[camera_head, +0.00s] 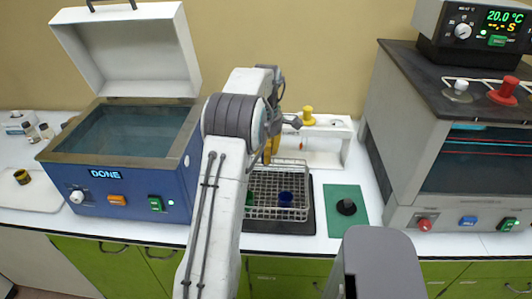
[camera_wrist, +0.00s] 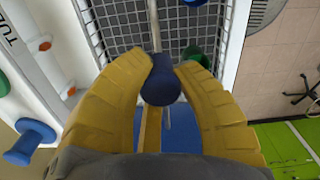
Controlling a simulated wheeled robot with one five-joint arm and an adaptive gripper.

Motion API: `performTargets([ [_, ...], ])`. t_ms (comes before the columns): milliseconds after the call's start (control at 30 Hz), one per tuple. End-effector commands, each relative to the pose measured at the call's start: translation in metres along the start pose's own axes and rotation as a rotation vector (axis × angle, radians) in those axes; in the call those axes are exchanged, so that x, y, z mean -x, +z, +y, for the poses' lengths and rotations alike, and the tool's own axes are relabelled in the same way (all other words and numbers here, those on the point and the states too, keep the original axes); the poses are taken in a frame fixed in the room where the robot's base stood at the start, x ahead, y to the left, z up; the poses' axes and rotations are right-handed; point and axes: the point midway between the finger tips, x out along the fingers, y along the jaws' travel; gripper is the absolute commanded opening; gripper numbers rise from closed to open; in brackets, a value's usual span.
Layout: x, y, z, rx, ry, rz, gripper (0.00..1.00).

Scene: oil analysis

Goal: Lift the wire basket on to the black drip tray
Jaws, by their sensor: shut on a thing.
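The wire basket (camera_head: 262,187) is over the black drip tray (camera_head: 313,222), whose dark edge shows at the basket's right and front. I cannot tell whether the basket rests on the tray or hangs just above it. My gripper (camera_head: 270,152) is above the basket, its yellow fingers pointing down, partly hidden behind my arm. In the wrist view my gripper (camera_wrist: 164,66) is shut on the dark blue grip (camera_wrist: 161,84) of the basket's handle. The basket mesh (camera_wrist: 115,35) shows beyond it. The basket holds a blue-topped piece (camera_head: 285,199) and a green one (camera_wrist: 196,56).
The blue bath (camera_head: 125,150) stands at left with its lid open and a "DONE" display. A green mat (camera_head: 338,222) with a black piece lies right of the tray. A white rack (camera_head: 325,150) stands behind. A large grey machine (camera_head: 410,150) is at right.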

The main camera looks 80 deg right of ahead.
Motion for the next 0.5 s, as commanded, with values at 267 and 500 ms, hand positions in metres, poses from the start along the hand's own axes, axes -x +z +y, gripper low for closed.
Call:
performTargets([
  [267, -0.017, 0.000, 0.000, 0.000, 0.002, 0.000, 0.00],
  [500, -0.025, 0.000, 0.000, 0.000, 0.001, 0.000, 0.00],
])
